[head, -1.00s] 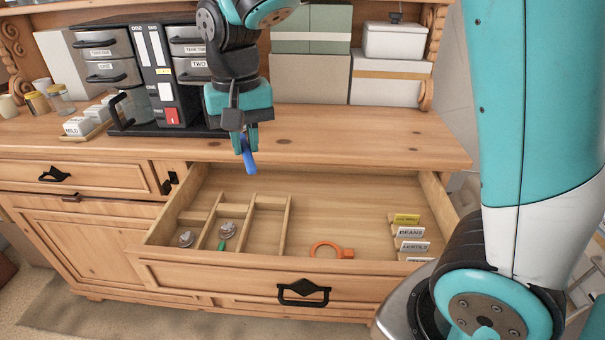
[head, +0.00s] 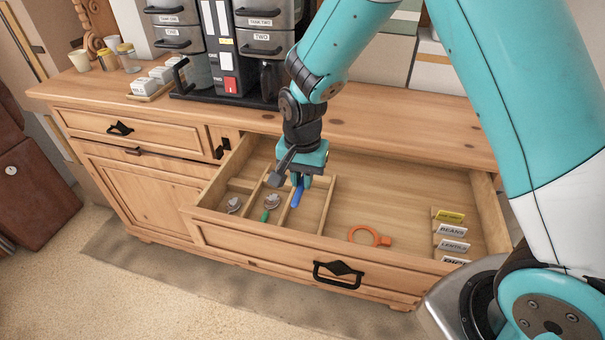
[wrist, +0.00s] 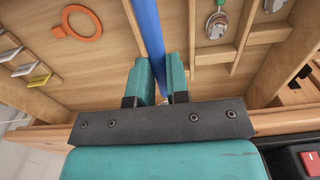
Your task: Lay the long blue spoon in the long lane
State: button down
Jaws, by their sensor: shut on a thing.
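The long blue spoon (head: 297,195) is held in my gripper (head: 301,181), pointing down over the open drawer. In the wrist view the blue handle (wrist: 149,40) runs up between the two teal fingers (wrist: 159,82), which are shut on it. Its bowl is not clear in either view. The drawer (head: 415,190) has wooden dividers on its left side that form several lanes. In the head view the spoon is over the right-hand lane (head: 311,212); I cannot tell whether it touches the floor.
A metal spoon with a green handle (head: 268,206) lies in the middle lane, and another metal piece (head: 234,204) in the left lane. An orange ring (head: 370,237) and labelled cards (head: 452,231) lie to the right.

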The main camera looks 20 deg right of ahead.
jog(key=shift+f+b, duration=4.05)
jog(key=shift+f, duration=1.3)
jog(key=c, duration=1)
grip_release()
jog(key=shift+r, duration=0.1)
notch_tip(320, 180, up, 17)
jog(key=shift+r+b, duration=0.15)
jog(key=shift+b, duration=0.65)
jog(key=s+a+r+n+y, duration=0.1)
jog(key=s+n, duration=0.3)
jog(key=s, duration=0.3)
jog(key=s+a+r+n+y, duration=0.1)
jog(key=s+n, duration=0.4)
jog(key=s, duration=0.3)
jog(key=s+a+r+n+y, duration=0.1)
jog(key=s+n+y, duration=0.1)
jog(key=s+n, duration=0.3)
jog(key=shift+s, duration=1.35)
